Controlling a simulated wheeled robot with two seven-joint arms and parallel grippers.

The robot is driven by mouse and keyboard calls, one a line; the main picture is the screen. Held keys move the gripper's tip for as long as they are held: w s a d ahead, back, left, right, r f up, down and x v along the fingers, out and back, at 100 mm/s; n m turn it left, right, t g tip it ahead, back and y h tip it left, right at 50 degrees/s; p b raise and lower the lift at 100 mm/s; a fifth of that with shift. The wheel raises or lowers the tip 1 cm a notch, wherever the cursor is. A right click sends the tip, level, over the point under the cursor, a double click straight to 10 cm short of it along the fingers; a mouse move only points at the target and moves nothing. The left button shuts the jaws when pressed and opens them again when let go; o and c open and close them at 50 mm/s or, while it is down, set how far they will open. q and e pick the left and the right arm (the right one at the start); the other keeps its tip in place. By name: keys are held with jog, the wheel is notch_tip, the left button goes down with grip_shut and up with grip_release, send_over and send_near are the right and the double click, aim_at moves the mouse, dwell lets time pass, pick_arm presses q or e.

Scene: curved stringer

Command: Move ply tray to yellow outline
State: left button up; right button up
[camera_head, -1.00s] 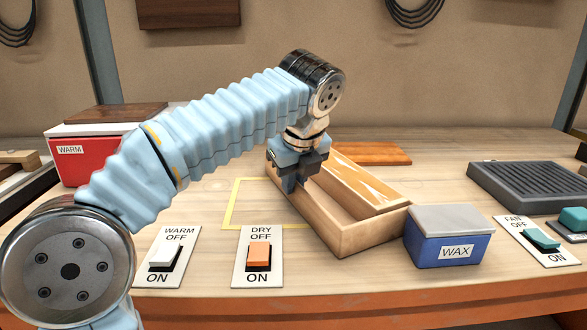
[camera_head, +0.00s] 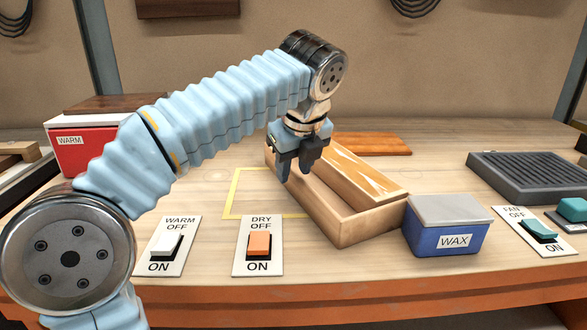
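The ply tray (camera_head: 345,233) is a pale wooden open box lying at an angle on the bench. It holds a long piece with a white-and-orange top (camera_head: 362,170) along its right side. The yellow outline (camera_head: 234,193) is a thin square line on the bench; its left part shows, and the tray covers its right side. My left gripper (camera_head: 295,176) points down at the tray's left wall, with a gap between its dark fingers. The fingertips are near the wall's top; whether they touch it is unclear. My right gripper is not in view.
A blue WAX box (camera_head: 445,236) stands close to the tray's right corner. WARM (camera_head: 167,246) and DRY (camera_head: 258,246) switch plates lie in front of the outline. A brown board (camera_head: 372,144) is behind the tray, and a grey ribbed block (camera_head: 530,175) is at right.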

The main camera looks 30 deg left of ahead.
pick_arm(q)
jog(key=p+v, duration=0.2)
jog(key=v, duration=0.8)
jog(key=shift+s+r+p, duration=0.15)
jog(key=shift+r+p, duration=0.15)
jog(key=shift+r, duration=0.05)
jog(key=shift+d, duration=0.1)
